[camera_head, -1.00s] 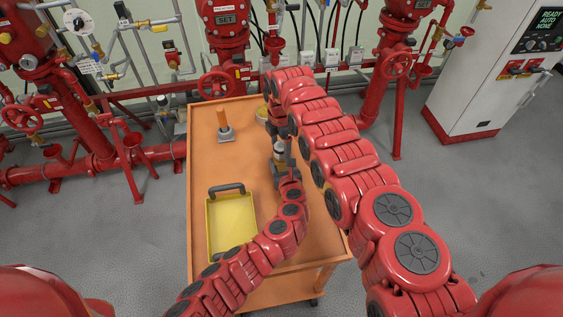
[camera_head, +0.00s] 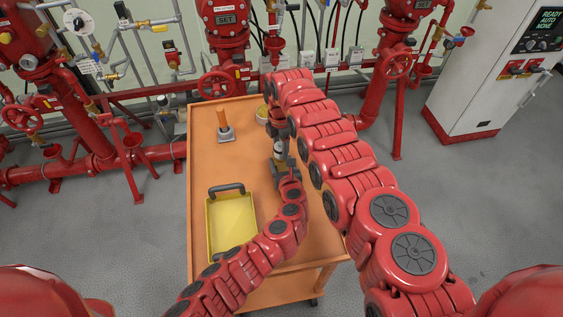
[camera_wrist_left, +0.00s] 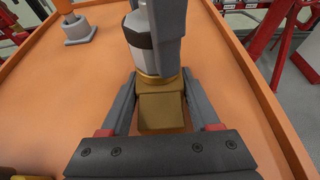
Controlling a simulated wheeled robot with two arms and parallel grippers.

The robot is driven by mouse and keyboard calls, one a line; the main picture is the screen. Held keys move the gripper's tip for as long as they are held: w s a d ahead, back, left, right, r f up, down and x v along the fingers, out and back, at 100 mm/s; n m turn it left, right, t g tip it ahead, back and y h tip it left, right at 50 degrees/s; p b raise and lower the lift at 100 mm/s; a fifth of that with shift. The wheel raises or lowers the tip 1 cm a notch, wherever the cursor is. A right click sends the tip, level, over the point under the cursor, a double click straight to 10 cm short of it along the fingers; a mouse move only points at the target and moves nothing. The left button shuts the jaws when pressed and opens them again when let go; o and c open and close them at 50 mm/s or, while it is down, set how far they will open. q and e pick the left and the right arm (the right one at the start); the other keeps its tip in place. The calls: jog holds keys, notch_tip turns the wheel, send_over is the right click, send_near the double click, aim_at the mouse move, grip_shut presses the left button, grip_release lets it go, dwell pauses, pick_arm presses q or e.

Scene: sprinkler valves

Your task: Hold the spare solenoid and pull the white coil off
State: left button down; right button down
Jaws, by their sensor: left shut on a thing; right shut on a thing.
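The spare solenoid stands upright over the orange cart, with a brass body (camera_wrist_left: 163,108) below and a white coil (camera_wrist_left: 137,28) with a dark band above. It shows small in the head view, where the coil (camera_head: 279,149) sits between my two grippers. My left gripper (camera_wrist_left: 157,88) is shut on the brass body, one finger on each side. My right gripper (camera_head: 278,136) comes down from above and is shut on the white coil; its dark fingers (camera_wrist_left: 171,30) cover part of the coil in the left wrist view. The coil appears still seated on the brass base.
Red pipes and valves stand behind. The cart's left middle is clear.

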jog(key=shift+r, duration=0.15)
jog(key=shift+w+r, duration=0.1)
jog(key=shift+r, duration=5.45)
pick_arm(q)
grip_release()
jog(key=shift+s, duration=0.1)
